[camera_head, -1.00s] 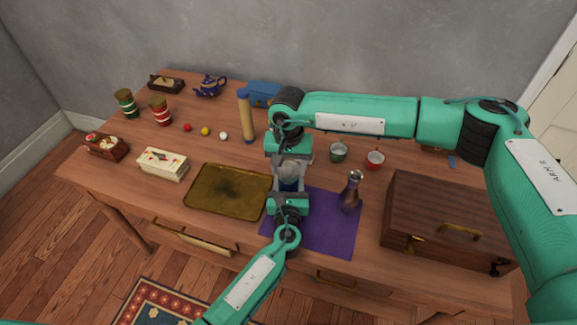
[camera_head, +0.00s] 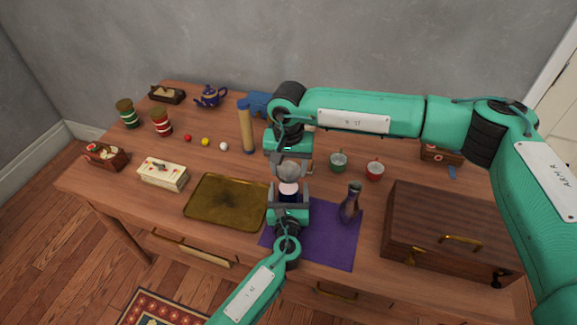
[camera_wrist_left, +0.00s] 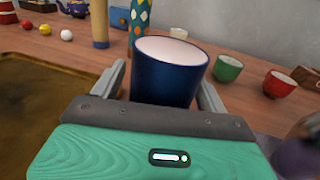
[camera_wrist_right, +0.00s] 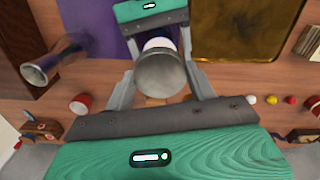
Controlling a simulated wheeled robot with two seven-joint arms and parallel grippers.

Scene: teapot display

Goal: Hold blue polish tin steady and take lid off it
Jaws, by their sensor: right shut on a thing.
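The blue polish tin (camera_head: 289,190) stands upright with its pale inside showing at the top. It is large in the left wrist view (camera_wrist_left: 168,80), between the two fingers of my left gripper (camera_head: 289,194), which is closed around its sides. The grey lid (camera_head: 289,171) is off the tin and just above it, held between the fingers of my right gripper (camera_head: 290,165). In the right wrist view the lid (camera_wrist_right: 161,76) covers part of the tin, whose pale top (camera_wrist_right: 157,43) shows beyond it.
A purple cloth (camera_head: 330,240) lies beneath, with a dark vase (camera_head: 350,204) on it. A brass tray (camera_head: 226,200) is to the left and a wooden case (camera_head: 450,232) to the right. Green (camera_head: 338,161) and red (camera_head: 375,170) cups stand behind. A tall tan cylinder (camera_head: 248,132) stands behind left.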

